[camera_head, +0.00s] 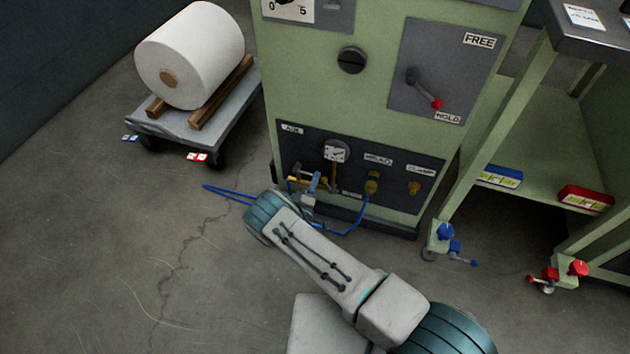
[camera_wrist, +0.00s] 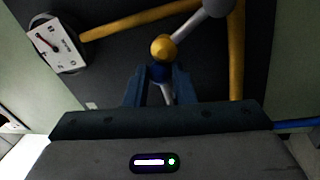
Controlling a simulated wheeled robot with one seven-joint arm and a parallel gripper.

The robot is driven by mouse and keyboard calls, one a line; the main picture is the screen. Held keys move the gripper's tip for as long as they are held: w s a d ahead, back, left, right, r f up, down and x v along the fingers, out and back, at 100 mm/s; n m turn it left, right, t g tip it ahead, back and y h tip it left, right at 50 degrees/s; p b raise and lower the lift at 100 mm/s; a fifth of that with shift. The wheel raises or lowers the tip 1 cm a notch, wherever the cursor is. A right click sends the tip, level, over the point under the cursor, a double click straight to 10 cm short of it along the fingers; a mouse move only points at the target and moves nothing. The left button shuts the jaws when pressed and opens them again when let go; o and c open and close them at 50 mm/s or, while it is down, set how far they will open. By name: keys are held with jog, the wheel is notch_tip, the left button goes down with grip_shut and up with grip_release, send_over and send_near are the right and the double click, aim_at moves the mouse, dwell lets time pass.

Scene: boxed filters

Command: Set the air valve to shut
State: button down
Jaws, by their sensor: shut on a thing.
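The lower dark panel (camera_head: 345,180), with a label at its left that looks like AIR, carries brass and yellow fittings. The air valve (camera_wrist: 163,48) shows in the wrist view as a yellow round body with a blue part below it and a pale stem. My gripper (camera_wrist: 160,76) has its two dark blue fingers on either side of the blue part, shut on the valve handle (camera_wrist: 159,73). In the head view my gripper (camera_head: 312,186) is at the left of this panel, and my wrist hides part of the fittings. The handle's exact angle is hard to tell.
A pressure gauge (camera_head: 336,151) sits just above the valve; it also shows in the wrist view (camera_wrist: 56,45). A blue hose (camera_head: 358,222) loops near the floor. A red-tipped lever (camera_head: 425,90) is higher up. A cart with a white roll (camera_head: 190,55) stands left, a green bench (camera_head: 545,165) right.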

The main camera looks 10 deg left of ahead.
jog(key=c, duration=1.2)
grip_release()
jog(key=shift+w+a, duration=0.1)
jog(key=shift+a, duration=0.15)
jog(key=shift+d, duration=0.1)
jog(key=shift+s, duration=0.2)
jog(key=p+v, duration=0.3)
jog(key=v, duration=1)
jog(key=shift+s, duration=0.25)
